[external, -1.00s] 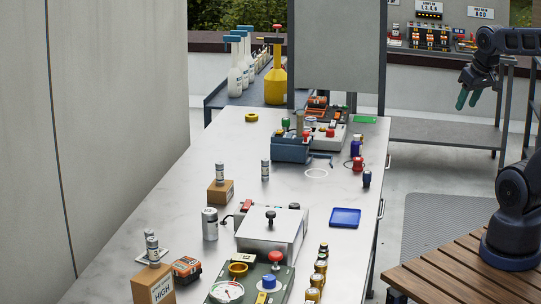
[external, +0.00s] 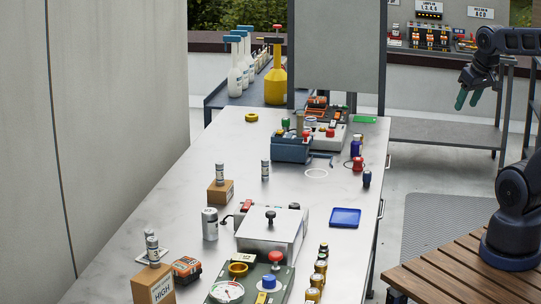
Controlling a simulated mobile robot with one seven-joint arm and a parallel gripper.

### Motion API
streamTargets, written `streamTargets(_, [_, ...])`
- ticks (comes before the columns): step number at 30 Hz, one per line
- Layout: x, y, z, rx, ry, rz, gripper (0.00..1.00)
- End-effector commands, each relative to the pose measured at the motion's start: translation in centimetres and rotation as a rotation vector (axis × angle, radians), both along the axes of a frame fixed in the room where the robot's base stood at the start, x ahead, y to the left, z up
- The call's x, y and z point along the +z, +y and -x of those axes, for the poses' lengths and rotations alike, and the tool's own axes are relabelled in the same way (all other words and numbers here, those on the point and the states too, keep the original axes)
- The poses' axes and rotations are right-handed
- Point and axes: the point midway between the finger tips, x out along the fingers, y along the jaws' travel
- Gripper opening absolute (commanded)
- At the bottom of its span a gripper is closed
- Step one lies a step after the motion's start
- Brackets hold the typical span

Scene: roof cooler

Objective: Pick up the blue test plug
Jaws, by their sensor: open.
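A small dark blue plug-shaped piece (external: 367,178) stands upright near the right edge of the metal table (external: 185,215). A brighter blue piece (external: 355,148) stands a little farther back, beside a red one (external: 358,164). I cannot tell for sure which of the two blue pieces is the test plug. My gripper (external: 467,100) has green fingertips and hangs in the air at the upper right. It is open and empty, well to the right of the table and apart from both blue pieces.
A blue tray (external: 345,218) lies at the table's right side. A white-lidded box (external: 272,234), a blue-grey toolbox (external: 290,150) and several small brass-coloured fittings (external: 318,280) stand on the table. A grey upright panel (external: 340,45) rises at the back. A slatted wooden deck (external: 460,275) is at the lower right.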

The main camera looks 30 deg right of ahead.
Motion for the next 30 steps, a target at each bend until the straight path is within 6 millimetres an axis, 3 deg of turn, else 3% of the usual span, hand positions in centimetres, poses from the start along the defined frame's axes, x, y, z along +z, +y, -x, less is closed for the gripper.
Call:
streamTargets(7, [0.0, 0.0, -0.3, 0.01, 0.004, 0.007, 0.52])
streamTargets(11, [-0.1, 0.1, -1.6, 0.065, 0.027, 0.045, 0.52])
streamTargets(20, [-1.1, 0.5, -7.6, 0.318, 0.124, 0.208, 0.52])
streamTargets(30, [-3.9, 2.0, -14.7, 0.641, 0.238, 0.375, 0.52])
